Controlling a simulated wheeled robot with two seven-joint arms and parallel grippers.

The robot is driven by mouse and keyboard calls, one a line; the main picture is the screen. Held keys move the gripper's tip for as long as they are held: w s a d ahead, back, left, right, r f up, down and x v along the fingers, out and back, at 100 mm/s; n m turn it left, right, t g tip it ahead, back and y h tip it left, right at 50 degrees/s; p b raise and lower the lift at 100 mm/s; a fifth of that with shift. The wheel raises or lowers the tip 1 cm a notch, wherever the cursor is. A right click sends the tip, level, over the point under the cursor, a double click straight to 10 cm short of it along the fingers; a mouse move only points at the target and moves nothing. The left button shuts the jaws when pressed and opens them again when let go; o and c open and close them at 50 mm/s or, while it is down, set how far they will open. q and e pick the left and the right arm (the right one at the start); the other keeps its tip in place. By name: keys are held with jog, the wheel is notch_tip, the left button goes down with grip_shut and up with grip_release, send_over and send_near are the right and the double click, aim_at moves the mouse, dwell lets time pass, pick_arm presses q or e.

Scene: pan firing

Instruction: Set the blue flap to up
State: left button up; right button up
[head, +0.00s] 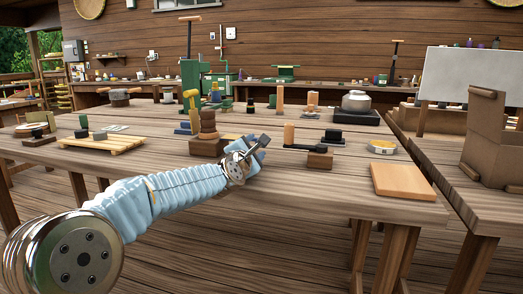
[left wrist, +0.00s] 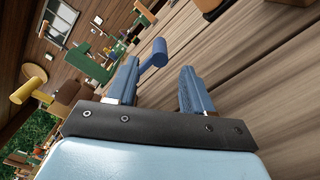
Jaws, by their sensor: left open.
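In the left wrist view, a blue piece with a rounded head and a short stem (left wrist: 157,52) shows near the fingertips, closer to the left-hand finger; I cannot tell whether it touches. I cannot tell for sure that it is the blue flap, or its setting. In the head view, low blue pieces (head: 184,130) lie beside the brown stacked knob, left of my gripper. My left gripper (head: 264,143) is over the middle of the table, its jaws open with a gap between them in the left wrist view (left wrist: 159,68). My right gripper is out of view.
The brown stacked knob (head: 208,126) stands close to the left of my gripper. A brown block with a dark top (head: 320,159) is to the right. An orange board (head: 403,181) lies near the front edge. A slatted wooden rack (head: 103,143) is at the left.

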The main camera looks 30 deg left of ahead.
pick_arm(q)
jog(key=shift+r+p+x, duration=0.2)
jog(key=shift+p+x, duration=0.55)
jog(key=shift+x, duration=0.45)
jog(key=p+x, duration=0.1)
jog(key=x, duration=0.3)
jog(key=shift+w, duration=0.1)
jog(key=shift+w+a+f, duration=0.1)
jog(key=shift+w+f, duration=0.05)
jog(key=shift+w, duration=0.3)
grip_shut()
